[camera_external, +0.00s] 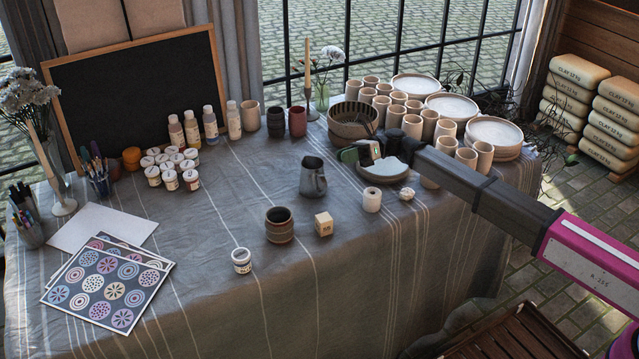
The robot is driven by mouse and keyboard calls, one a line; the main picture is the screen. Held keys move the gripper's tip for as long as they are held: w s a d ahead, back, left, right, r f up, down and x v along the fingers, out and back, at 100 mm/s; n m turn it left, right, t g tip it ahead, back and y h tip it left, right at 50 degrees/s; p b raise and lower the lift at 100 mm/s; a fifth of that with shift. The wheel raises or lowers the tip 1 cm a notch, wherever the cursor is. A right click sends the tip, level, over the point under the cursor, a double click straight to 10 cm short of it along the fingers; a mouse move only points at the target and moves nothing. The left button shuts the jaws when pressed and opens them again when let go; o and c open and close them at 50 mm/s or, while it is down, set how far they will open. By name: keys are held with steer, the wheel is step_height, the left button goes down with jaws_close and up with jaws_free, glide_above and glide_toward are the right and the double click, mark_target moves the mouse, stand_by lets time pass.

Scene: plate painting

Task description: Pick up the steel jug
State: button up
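The steel jug (313,180) stands upright near the middle of the cloth-covered table. It is grey metal, with its handle on the right side.
A dark banded cup (279,226), a wooden cube (324,224) and a white roll-like piece (372,200) stand in front of the jug. The cloth left of the jug (240,185) is clear.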

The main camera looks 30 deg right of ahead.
glide_toward(323, 182)
steer(key=shift+w+a+f, duration=0.1)
steer(key=shift+a+f, duration=0.2)
steer(key=shift+a, duration=0.3)
steer(key=shift+w+a+f, duration=0.1)
steer(key=shift+a+f, duration=0.2)
steer(key=shift+a, duration=0.3)
steer(key=shift+w+a+r, duration=0.1)
steer(key=shift+a+r, duration=0.05)
steer(key=shift+a, duration=0.95)
steer(key=shift+w+a, duration=0.15)
steer(key=shift+a, duration=2.5)
jaws_close()
